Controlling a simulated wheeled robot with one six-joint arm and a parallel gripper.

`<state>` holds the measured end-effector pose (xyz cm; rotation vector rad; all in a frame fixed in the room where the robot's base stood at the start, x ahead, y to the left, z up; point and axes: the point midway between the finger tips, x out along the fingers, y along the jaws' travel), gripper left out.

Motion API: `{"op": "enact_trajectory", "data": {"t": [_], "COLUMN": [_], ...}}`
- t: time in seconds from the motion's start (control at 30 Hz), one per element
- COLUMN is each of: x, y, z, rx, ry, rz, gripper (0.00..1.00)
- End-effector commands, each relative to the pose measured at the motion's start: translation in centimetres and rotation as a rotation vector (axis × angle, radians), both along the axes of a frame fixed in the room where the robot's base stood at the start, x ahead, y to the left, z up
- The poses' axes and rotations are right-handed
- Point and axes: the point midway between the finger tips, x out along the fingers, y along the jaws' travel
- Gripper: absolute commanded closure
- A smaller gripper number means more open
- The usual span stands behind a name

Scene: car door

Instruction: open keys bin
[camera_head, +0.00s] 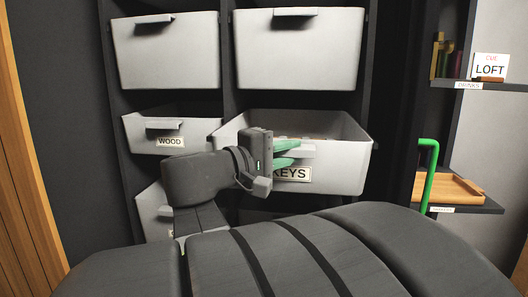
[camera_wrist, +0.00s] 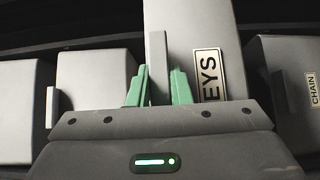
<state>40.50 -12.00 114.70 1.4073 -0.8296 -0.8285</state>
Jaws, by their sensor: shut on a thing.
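The keys bin (camera_head: 345,172) is a light grey drawer with a KEYS label, pulled partly out of the dark shelf. Some contents show dimly inside it. Its handle (camera_head: 298,151) is a ledge at the top of its front. My gripper (camera_head: 286,153) has green fingers, shut on this handle from the left. In the wrist view, the green fingers (camera_wrist: 162,86) stand on both sides of the handle (camera_wrist: 157,60), beside the KEYS label (camera_wrist: 209,75).
The WOOD bin (camera_head: 190,130) is left of the keys bin and sits slightly out. Two large bins (camera_head: 165,55) (camera_head: 300,55) are above. A green upright bar (camera_head: 428,175) and a wooden tray (camera_head: 455,189) are at right. A CHAIN bin (camera_wrist: 287,75) shows in the wrist view.

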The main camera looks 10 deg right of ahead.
Motion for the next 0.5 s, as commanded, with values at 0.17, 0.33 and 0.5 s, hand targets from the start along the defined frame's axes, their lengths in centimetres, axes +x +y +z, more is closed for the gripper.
{"op": "enact_trajectory", "data": {"t": [0.17,0.33,0.5], "x": [-2.5,-3.8,-4.1], "y": [0.8,1.1,1.2], "z": [-0.2,-0.2,-0.2], "rx": [0.003,0.003,0.002], "ry": [0.001,0.003,0.002], "rz": [0.003,0.001,0.000], "gripper": [1.00,1.00,1.00]}}
